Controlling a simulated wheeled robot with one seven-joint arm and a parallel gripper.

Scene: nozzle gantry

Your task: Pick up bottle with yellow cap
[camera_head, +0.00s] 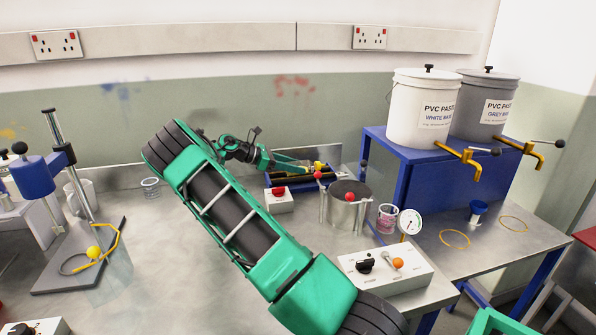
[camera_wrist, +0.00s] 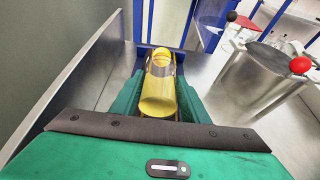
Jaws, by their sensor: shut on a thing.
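A yellow bottle (camera_wrist: 159,100) lies lengthwise between the two green fingers of my gripper (camera_wrist: 160,78) in the wrist view. Its near end is solid yellow and a paler, glassy part shows farther off; I cannot tell clearly where the cap ends. My gripper is shut on it. In the head view my gripper (camera_head: 311,169) is at a shallow blue tray at the back of the bench, with a small bit of yellow at its tip. I cannot tell whether the bottle still touches the tray.
A white box with a red button (camera_head: 279,199) is in front of the tray. A pink-filled beaker (camera_head: 387,219), a dial gauge (camera_head: 411,222) and a control box (camera_head: 400,277) stand nearer. Paste buckets (camera_head: 423,115) stand at right.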

